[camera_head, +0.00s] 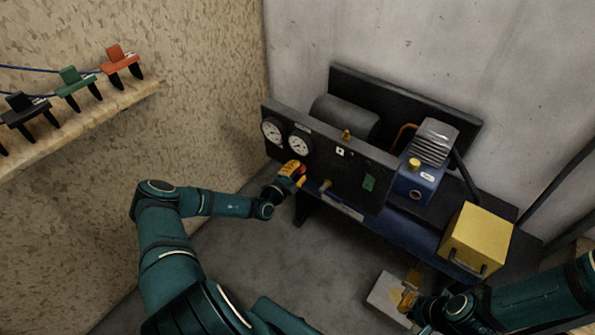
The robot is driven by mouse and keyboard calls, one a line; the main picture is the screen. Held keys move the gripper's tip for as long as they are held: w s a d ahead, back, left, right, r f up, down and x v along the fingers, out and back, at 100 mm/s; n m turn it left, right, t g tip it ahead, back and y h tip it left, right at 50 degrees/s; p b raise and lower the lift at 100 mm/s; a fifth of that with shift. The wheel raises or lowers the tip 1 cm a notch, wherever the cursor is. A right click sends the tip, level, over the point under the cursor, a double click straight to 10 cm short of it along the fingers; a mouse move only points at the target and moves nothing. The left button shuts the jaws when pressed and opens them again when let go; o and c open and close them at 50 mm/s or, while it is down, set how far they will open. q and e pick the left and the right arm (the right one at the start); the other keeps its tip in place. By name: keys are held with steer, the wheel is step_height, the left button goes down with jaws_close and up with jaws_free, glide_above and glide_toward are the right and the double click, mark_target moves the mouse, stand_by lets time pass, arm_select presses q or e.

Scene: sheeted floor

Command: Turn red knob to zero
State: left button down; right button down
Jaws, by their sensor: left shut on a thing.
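The red knob (301,170) is on the front of a dark panel (335,165), below two round gauges. My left gripper (297,173) is at the panel, its yellow fingers shut on the red knob and covering part of it. The left gauge (271,131) and the right gauge (299,145) have white dials; their readings are too small to tell. My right gripper (412,286) is low at the right, apart from the panel, above a pale flat object (388,298); its finger opening is unclear.
The panel belongs to a machine with a grey cylinder (345,118), a blue pump (418,184) and a yellow box (476,238) on a blue bench (400,235). A wooden shelf (80,127) with coloured clamps is on the left wall. Grey floor (255,245) lies open before the bench.

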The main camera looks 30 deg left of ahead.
arm_select(q)
steer(key=shift+a+r, duration=0.1)
steer(key=c, duration=0.5)
jaws_free()
steer(key=s, duration=1.2)
steer(key=shift+a, duration=0.4)
